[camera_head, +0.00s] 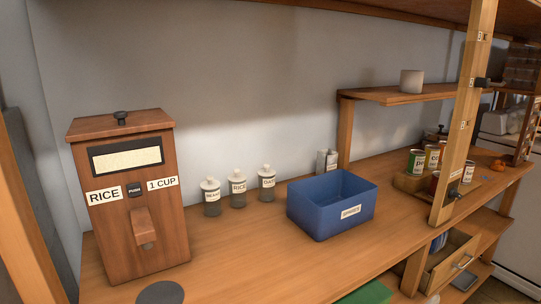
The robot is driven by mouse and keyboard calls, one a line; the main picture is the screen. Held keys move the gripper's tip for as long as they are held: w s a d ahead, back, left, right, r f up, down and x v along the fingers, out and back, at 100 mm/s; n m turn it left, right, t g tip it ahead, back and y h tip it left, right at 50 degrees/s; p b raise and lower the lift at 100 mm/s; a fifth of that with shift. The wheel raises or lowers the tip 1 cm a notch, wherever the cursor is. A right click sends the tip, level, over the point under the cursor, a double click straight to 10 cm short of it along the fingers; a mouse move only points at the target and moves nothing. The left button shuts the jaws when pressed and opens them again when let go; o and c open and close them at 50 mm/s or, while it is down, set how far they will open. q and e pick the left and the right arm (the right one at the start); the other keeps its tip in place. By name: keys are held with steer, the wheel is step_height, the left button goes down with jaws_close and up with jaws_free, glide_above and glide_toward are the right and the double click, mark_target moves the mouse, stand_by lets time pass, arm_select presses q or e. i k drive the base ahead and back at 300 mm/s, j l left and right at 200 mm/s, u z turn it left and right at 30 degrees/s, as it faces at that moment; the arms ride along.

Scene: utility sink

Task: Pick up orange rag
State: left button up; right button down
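A small orange lump (497,165) lies on the wooden counter near its far right end. It is the only orange thing that stands out, and it may be the orange rag, but it is too small to tell its shape. Neither of my grippers is in view.
A wooden rice dispenser (130,205) stands at the left. Labelled jars (238,190) and an open blue bin (331,210) stand on the counter. A wooden post (463,120) rises at the front edge, near cans (416,162). The counter (255,250) is clear before the jars.

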mark_target(496, 166)
steer(key=z, duration=1.4)
steer(key=i+l+u, duration=0.1)
steer(key=i+l, duration=0.65)
steer(key=i, duration=0.15)
steer(key=i+l+u, duration=0.15)
steer(key=i+l, duration=0.2)
steer(key=i+l+u, duration=0.1)
steer(key=i+l, duration=0.35)
steer(key=i+l+u, duration=0.1)
steer(key=i+l, duration=0.7)
steer(key=l, duration=0.15)
steer(key=i+l+u, duration=0.15)
steer(key=i+l, duration=0.2)
steer(key=l, duration=0.15)
steer(key=i+l+u, duration=0.1)
steer(key=i+l, duration=0.25)
steer(key=l, duration=0.2)
